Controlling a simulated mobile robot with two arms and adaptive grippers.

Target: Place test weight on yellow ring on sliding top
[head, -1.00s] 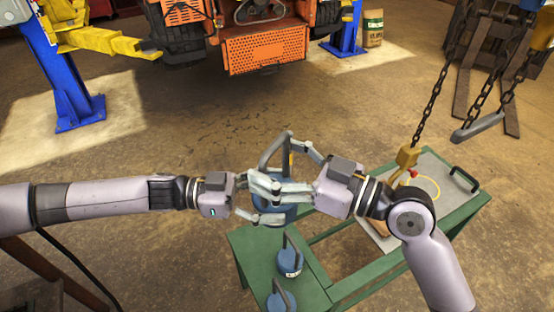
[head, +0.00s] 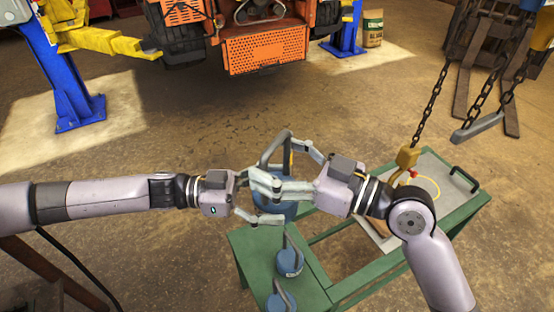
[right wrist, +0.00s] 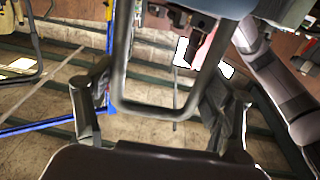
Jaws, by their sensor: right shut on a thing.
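The test weight, a blue cylinder (head: 288,208) with a tall grey loop handle, is held by my right gripper (head: 290,165), which is shut on it at the handle. In the right wrist view the handle (right wrist: 158,108) runs between the fingers. My left gripper (head: 272,202) has its fingers apart, in front of the weight; I cannot tell whether they touch it. The weight's body is partly hidden behind these fingers. The yellow ring (head: 432,184) is partly visible on the grey sliding top (head: 440,163), to the right, behind my right arm.
Two more blue weights (head: 289,262) with loop handles stand on the green cart (head: 252,246) below the grippers. A yellow hook block (head: 407,157) on a chain (head: 432,105) hangs over the sliding top. A black handle (head: 464,180) is at the top's right end. An orange mower (head: 265,50) stands behind.

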